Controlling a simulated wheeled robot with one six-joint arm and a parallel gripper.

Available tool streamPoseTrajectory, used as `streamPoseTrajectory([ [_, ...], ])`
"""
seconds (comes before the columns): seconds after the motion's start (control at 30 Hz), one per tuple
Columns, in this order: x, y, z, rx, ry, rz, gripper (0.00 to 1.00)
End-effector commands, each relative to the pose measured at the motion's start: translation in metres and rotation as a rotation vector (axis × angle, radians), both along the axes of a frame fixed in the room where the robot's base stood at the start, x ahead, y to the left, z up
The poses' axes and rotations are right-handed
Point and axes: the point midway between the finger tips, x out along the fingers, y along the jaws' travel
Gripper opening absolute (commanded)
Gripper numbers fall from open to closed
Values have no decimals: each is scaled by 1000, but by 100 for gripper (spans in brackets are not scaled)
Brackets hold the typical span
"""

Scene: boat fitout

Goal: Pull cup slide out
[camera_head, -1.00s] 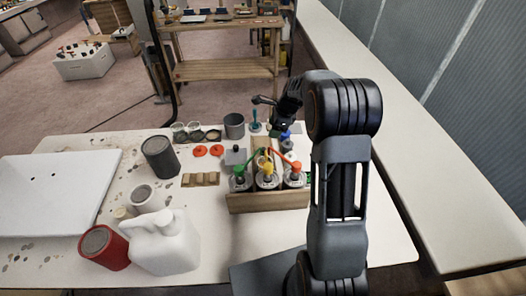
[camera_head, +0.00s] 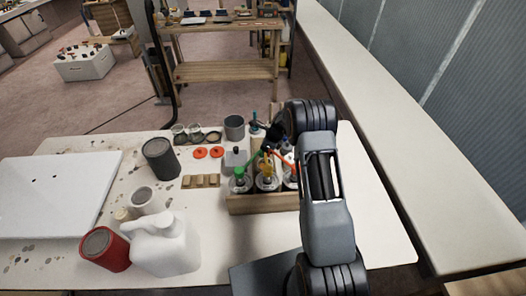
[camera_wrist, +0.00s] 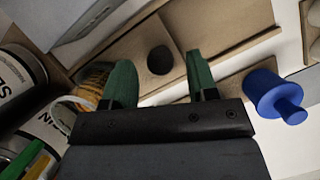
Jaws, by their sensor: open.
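A light wooden board (camera_wrist: 185,30) with a low rim lies under my gripper in the wrist view. A dark round knob (camera_wrist: 160,59) stands on it; I cannot tell for sure that this board is the cup slide. My gripper (camera_wrist: 159,68) is open, its two green fingers apart on either side of the knob as seen from the wrist, with nothing gripped. In the head view my gripper (camera_head: 270,148) is small and dark, just behind the wooden bottle rack (camera_head: 262,204), and my arm hides much of the area.
The rack holds pump bottles with a green top (camera_head: 239,172) and a yellow top (camera_head: 267,170). A blue knobbed piece (camera_wrist: 275,95) is right of my fingers. A grey cup (camera_head: 234,127) stands behind; a white jug (camera_head: 165,243) is at front left.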

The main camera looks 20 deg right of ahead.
Motion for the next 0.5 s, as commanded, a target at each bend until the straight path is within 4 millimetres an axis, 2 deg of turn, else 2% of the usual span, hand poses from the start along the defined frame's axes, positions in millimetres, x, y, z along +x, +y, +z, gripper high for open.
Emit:
streamPoseTrajectory([
  [0.2,4,6,-18,0,0,-1,53],
  [0.5,6,8,-23,0,-1,0,53],
])
